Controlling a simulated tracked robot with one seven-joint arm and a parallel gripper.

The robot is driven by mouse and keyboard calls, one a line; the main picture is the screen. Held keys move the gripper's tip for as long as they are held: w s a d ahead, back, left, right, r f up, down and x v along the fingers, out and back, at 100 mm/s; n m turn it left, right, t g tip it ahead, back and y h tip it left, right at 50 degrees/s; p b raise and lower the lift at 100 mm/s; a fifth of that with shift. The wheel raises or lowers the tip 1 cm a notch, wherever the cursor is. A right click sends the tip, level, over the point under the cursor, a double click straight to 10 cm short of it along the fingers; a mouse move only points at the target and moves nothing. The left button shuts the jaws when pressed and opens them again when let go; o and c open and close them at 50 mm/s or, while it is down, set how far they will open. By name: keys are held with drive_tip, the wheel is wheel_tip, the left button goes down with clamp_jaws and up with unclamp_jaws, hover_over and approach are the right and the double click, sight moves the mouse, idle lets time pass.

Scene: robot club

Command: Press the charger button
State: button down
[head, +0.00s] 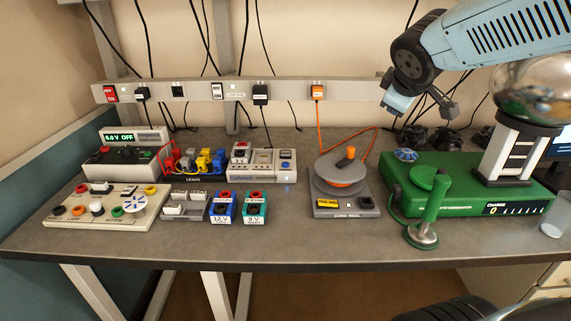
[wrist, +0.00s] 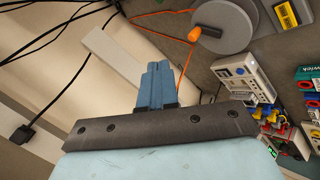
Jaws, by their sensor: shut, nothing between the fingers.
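The charger (head: 262,166) is a pale grey-white box at the back middle of the bench, left of the cord reel. Its round blue button (head: 286,165) is at the right end of its top, and a red-topped cell sits in its left end.
The cord reel (head: 345,185) with an orange cord stands between the charger and the green generator (head: 470,187). Battery blocks (head: 238,207) stand in front of the charger, leads (head: 193,163) to its left. A power rail (head: 200,90) with hanging cables runs behind.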

drive_tip(key=w+a+n+t, duration=0.1)
drive_tip(key=w+a+n, duration=0.35)
drive_tip(key=w, duration=0.25)
drive_tip(key=n+g+y, duration=0.3)
drive_tip(key=n+y, duration=0.5)
drive_tip(key=n, duration=1.2)
hover_over(288, 165)
wheel_tip(288, 165, down, 12)
drive_tip(key=shift+w, duration=0.1)
drive_tip(key=shift+f, duration=0.1)
drive_tip(key=shift+f, duration=4.35)
drive_tip(key=shift+f, duration=0.1)
drive_tip(key=shift+f, duration=0.25)
